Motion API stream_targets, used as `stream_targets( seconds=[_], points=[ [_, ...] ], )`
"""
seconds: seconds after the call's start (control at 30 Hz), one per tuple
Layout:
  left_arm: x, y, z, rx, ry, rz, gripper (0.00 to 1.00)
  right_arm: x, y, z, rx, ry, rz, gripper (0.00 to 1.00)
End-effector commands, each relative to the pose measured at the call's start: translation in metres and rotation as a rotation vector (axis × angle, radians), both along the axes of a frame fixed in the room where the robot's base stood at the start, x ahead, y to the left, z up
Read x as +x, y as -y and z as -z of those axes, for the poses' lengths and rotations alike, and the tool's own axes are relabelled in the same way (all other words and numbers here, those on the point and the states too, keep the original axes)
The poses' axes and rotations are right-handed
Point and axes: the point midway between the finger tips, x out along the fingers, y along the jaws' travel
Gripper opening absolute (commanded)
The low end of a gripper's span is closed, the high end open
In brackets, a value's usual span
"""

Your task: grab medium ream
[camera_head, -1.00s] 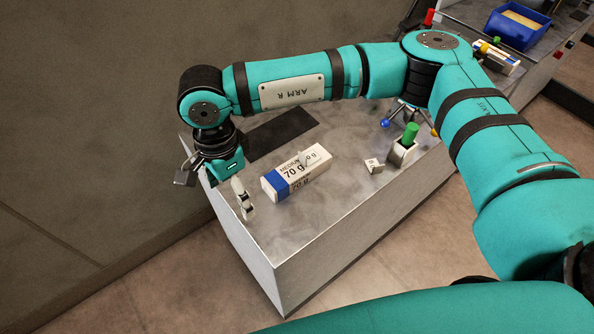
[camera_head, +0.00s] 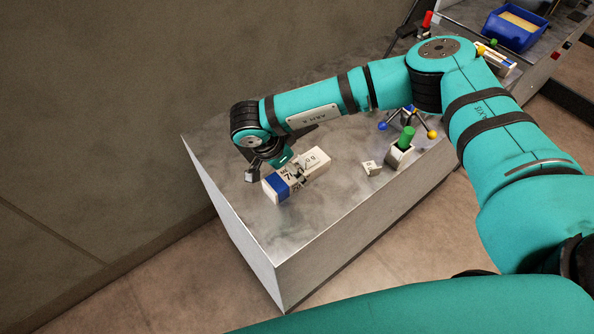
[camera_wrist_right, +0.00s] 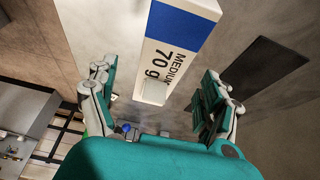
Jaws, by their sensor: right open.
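The medium ream (camera_head: 312,164), a long white block with a blue end and "MEDIUM 70 g" lettering, lies flat on the grey worktop. My right gripper (camera_head: 275,172) is over its blue end, fingers spread and empty. In the right wrist view the ream (camera_wrist_right: 176,45) runs down from the top edge between the two open fingers (camera_wrist_right: 155,92), with a gap visible on each side. A small pale block covers part of the lettering there; I cannot tell what it is. My left gripper is not in view.
A small white block (camera_head: 371,168) and a white holder with a green cylinder (camera_head: 405,142) stand right of the ream. A stand with coloured balls (camera_head: 408,122) is behind them. A dark mat (camera_wrist_right: 265,70) lies beside the ream. A blue bin (camera_head: 515,27) is far right.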

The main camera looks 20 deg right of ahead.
Motion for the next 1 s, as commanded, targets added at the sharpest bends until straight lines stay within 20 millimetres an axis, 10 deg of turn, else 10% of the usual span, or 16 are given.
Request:
stream_targets(
  seconds=[0.7,1.0],
  points=[
    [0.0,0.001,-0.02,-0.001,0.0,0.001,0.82,0.01,0.018,0.05,0.001,0.0,0.0,0.81],
    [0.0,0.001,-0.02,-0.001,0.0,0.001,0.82,0.01,0.018,0.049,0.001,0.0,0.001,0.42]
  ],
)
